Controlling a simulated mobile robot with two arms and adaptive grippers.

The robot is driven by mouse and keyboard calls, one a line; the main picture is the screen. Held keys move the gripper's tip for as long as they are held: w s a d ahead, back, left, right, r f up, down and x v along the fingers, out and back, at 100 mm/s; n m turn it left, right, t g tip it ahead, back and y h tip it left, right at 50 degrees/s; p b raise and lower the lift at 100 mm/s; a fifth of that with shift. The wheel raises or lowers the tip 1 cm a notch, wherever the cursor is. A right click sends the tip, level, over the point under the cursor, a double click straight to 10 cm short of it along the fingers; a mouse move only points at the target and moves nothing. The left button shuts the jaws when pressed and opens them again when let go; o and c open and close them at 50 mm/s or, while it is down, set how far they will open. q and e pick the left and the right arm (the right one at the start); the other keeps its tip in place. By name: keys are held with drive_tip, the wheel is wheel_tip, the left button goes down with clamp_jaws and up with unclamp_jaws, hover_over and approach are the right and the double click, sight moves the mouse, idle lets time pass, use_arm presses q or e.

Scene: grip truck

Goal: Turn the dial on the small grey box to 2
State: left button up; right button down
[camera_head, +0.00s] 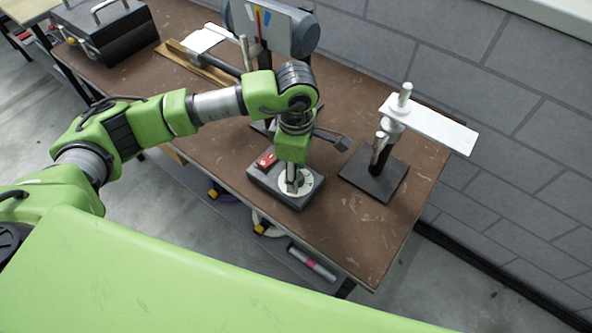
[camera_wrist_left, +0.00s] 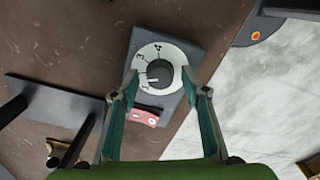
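The small grey box (camera_head: 299,203) lies on the brown table, with a red panel (camera_head: 265,160) and a white dial plate (camera_head: 307,184) on top. In the left wrist view the dial plate (camera_wrist_left: 172,54) carries black numbers around a dark round knob (camera_wrist_left: 160,74); 3 and 4 read clearly. A light mark on the knob's lower left seems to be its pointer; its exact number cannot be told. My left gripper (camera_head: 292,188) points down over the dial. In the wrist view its fingers (camera_wrist_left: 159,76) are apart, one on each side of the knob, with gaps visible. My right gripper is out of view.
A black stand (camera_head: 378,180) with a white plate (camera_head: 435,124) stands right of the box. A grey machine (camera_head: 280,28) stands behind, and a black case (camera_head: 118,38) at the far left. The table (camera_head: 355,225) is bare near its front right corner.

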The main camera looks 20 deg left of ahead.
use_arm(q)
wheel_tip(320, 180, up, 12)
idle(0.5)
idle(0.5)
